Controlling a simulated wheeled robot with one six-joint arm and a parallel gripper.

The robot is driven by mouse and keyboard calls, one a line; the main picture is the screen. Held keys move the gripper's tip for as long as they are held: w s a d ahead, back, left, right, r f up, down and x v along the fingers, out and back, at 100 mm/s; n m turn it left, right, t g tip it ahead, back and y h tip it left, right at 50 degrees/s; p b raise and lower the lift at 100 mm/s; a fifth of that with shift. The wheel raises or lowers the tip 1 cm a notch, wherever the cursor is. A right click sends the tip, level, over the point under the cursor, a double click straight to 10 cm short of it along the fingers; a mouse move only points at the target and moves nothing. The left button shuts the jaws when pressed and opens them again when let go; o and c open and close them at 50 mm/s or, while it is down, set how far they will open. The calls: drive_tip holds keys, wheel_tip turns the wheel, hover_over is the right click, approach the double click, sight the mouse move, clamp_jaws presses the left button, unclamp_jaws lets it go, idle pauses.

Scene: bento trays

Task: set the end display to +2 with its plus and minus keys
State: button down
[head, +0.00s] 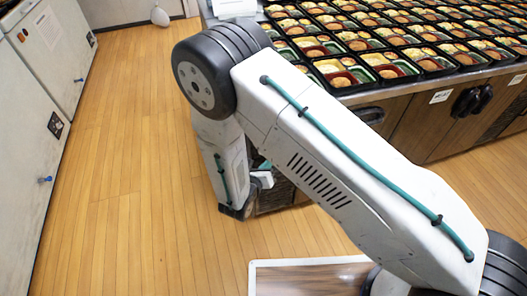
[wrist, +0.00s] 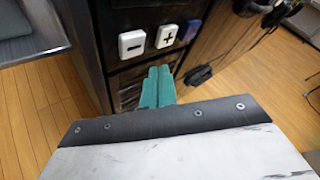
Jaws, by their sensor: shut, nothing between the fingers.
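In the wrist view, a white minus key (wrist: 132,43) and a white plus key (wrist: 167,36) sit side by side on a dark end panel (wrist: 118,14). My gripper (wrist: 159,70) shows as two teal fingers shut together with nothing between them. Its tips are just below the plus key in the picture; I cannot tell whether they touch the panel. No display reading is visible in either view.
A blue key (wrist: 190,30) is right of the plus key. In the head view, a counter holds many filled bento trays (head: 387,67). White cabinets (head: 40,60) stand at the left. Wooden floor (head: 130,170) between them is clear.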

drive_tip(key=shift+s+d, duration=0.2)
drive_tip(key=shift+s, duration=0.4)
drive_tip(key=shift+s+d, duration=0.15)
drive_tip(key=shift+s, duration=0.45)
